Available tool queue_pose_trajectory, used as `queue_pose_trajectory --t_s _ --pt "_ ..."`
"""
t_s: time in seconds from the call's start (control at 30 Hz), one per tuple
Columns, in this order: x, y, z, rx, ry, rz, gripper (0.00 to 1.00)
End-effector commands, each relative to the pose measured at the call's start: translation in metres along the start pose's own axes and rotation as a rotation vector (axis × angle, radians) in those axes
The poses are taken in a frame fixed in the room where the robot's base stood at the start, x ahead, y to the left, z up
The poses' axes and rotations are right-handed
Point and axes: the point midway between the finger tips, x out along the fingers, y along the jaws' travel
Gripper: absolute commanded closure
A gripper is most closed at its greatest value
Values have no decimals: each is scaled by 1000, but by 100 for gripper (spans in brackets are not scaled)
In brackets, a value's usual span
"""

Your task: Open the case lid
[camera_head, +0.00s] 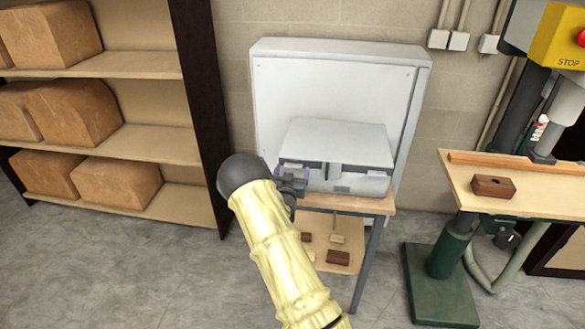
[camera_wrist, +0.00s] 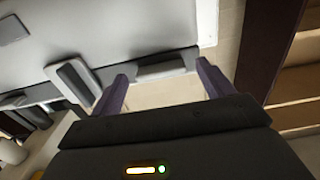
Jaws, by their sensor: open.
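The case (camera_head: 345,183) is a light grey box on a small wooden-topped stand. Its lid (camera_head: 335,140) is down, with a dark seam and fittings along the front. My gripper (camera_head: 292,180) is at the case's front left, mostly hidden by my arm in the head view. In the wrist view my gripper (camera_wrist: 162,70) is open, its two purple fingers apart on either side of a grey tab (camera_wrist: 160,70) at the lid's front edge. I cannot tell whether they touch it. A larger grey fitting (camera_wrist: 72,82) sits left of the fingers.
A large white panel (camera_head: 275,100) stands close behind the case. Shelves with brown blocks (camera_head: 118,180) are on the left. A drill press (camera_head: 445,245) with a wooden table (camera_head: 540,190) is on the right. The stand's lower shelf (camera_head: 325,262) holds several small wooden pieces.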

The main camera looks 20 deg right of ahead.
Motion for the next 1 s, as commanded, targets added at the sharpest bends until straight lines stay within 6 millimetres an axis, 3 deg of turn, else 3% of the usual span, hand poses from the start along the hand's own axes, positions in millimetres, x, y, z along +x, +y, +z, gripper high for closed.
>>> queue_pose_trajectory --t_s 0.2,0.47,0.77,1.0 --pt "14 0 0 0 0 -1 20" --pt "14 0 0 0 0 -1 22" --pt "14 0 0 0 0 -1 81" --pt "13 -3 -4 1 -5 -4 83"
